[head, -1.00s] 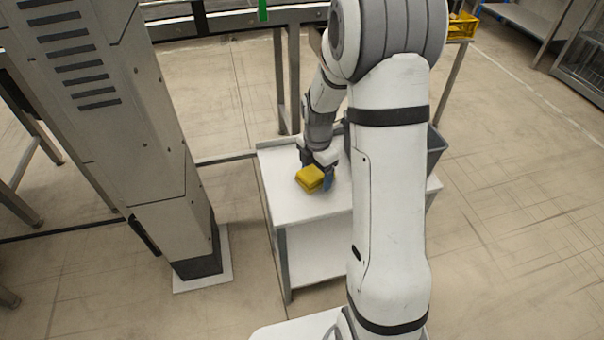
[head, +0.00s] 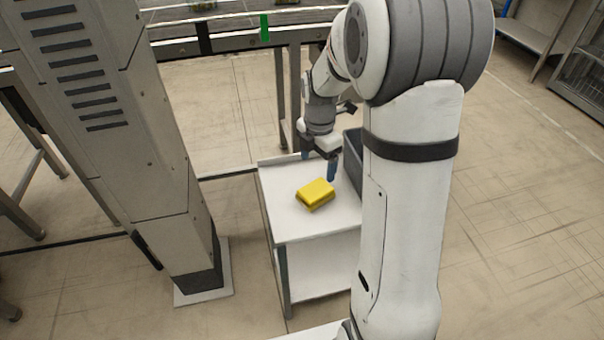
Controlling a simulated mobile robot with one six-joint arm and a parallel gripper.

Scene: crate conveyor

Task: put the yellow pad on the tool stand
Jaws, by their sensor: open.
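The yellow pad (head: 315,194) lies flat on the white top of the tool stand (head: 290,222), which is a small table with a lower shelf. My gripper (head: 318,168) is open and empty just behind the pad, with its blue fingertips apart. A small gap shows between the fingertips and the pad. The right part of the stand is hidden behind my arm.
A dark grey bin (head: 353,160) stands on the stand's right side, partly hidden by my arm. A conveyor (head: 235,30) runs along the back. A grey column (head: 140,130) rises from the floor at the left. Open floor lies at the right.

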